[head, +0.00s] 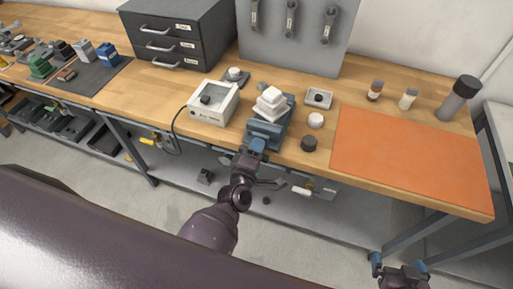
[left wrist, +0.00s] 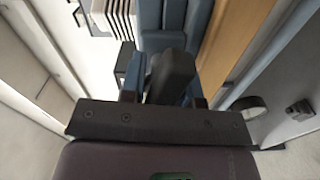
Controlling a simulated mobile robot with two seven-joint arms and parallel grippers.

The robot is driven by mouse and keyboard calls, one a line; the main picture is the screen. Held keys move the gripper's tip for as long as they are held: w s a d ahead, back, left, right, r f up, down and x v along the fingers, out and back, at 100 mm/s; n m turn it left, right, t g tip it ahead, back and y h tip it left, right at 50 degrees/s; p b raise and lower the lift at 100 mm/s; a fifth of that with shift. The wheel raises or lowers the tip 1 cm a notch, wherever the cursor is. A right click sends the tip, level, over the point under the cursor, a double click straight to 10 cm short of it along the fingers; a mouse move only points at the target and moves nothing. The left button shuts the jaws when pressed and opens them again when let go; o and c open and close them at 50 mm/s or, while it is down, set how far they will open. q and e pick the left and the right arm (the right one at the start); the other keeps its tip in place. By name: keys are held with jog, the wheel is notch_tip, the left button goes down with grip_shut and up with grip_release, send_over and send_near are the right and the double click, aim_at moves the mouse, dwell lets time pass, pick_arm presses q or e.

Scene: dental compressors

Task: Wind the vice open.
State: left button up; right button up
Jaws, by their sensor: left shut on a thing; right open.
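The blue-grey vice (head: 264,132) stands at the front edge of the wooden workbench, with a white stepped block (head: 270,103) at its jaws. My left gripper (head: 257,147) is at the vice's front, below the bench edge. It is shut on the vice handle, a dark piece (left wrist: 170,76) between its fingers in the left wrist view. The vice body (left wrist: 172,22) shows just beyond the fingers there. Most of the handle and screw is hidden by the gripper. My right gripper (head: 398,268) is open and empty at the lower right, away from the bench top.
An orange mat (head: 408,155) lies bare further right. Grey drawers (head: 178,35) stand at the back.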

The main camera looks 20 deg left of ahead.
dwell(0.4)
pick_arm(q)
jog(key=o, duration=0.8)
jog(key=shift+c, duration=0.2)
jog(key=shift+s, duration=0.15)
jog(key=s, duration=1)
jog(key=shift+s+a+b, duration=0.2)
jog(key=shift+s+b, duration=0.1)
jog(key=shift+b, duration=0.15)
